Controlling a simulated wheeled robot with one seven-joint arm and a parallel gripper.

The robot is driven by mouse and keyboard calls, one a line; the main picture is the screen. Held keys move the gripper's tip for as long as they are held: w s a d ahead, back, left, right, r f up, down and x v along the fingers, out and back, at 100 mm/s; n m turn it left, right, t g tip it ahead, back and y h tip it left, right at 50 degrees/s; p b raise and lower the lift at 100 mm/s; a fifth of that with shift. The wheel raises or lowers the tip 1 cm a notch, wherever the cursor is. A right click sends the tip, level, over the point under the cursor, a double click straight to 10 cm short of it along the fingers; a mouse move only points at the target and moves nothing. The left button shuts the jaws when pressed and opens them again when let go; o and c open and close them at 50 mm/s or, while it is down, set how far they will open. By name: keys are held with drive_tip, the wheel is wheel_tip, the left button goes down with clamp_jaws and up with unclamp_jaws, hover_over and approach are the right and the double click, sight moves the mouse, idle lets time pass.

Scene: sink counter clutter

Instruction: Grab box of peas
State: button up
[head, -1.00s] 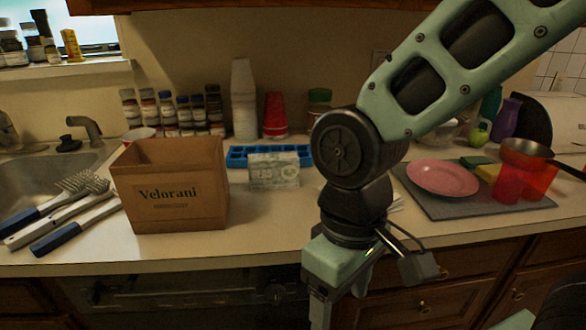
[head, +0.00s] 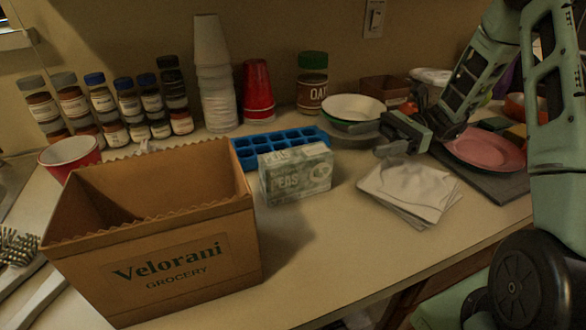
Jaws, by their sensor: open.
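The box of peas (head: 297,176) is a pale green and white carton with "PEAS" printed on it. It stands on the counter in the middle of the head view, in front of the blue ice tray. My gripper (head: 383,141) is to the right of the box, above the counter near the stacked bowls. Its jaws are open and point left toward the box, with a gap between them and it. Nothing is seen between the jaws.
A brown Velorani grocery box (head: 165,240) stands close to the left of the peas. A blue ice tray (head: 245,152) lies behind them. Folded napkins (head: 410,190) lie to the right, and bowls (head: 355,112) stand behind my gripper. The counter in front of the peas is clear.

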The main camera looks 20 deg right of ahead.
sight(304, 152)
drive_tip(key=a+p, duration=0.1)
drive_tip(key=a, duration=1.4)
drive_tip(key=shift+s+a, duration=0.15)
drive_tip(key=c, duration=1.3)
